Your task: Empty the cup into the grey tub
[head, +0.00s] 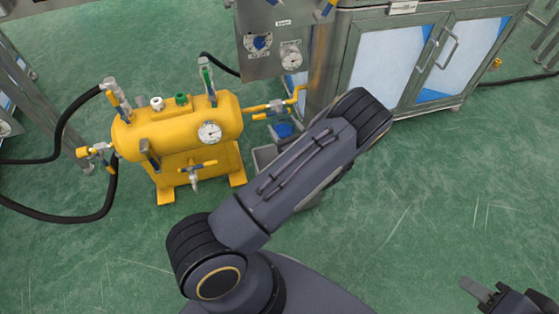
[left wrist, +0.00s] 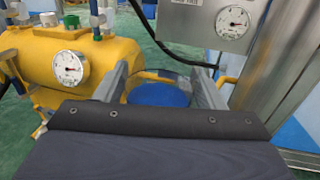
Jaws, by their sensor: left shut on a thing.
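The cup (left wrist: 158,95) shows in the left wrist view as a round shape with blue inside, between the fingers of my left gripper (left wrist: 162,82), which is shut on it. In the head view a blue round patch of it (head: 283,130) shows beside the yellow pipe, and my own arm hides the left gripper's fingers. The grey tub (head: 264,155) is partly visible in the head view, left of my arm, which covers much of it. I cannot tell the cup's exact tilt. My right gripper (head: 489,291) is at the lower right, away from the cup, with nothing visible in it.
A yellow tank (head: 180,130) with gauge, valves and black hoses stands left of the tub. A metal cabinet (head: 345,65) with glass doors and a gauge panel (head: 275,50) stands behind. The green floor at right is clear.

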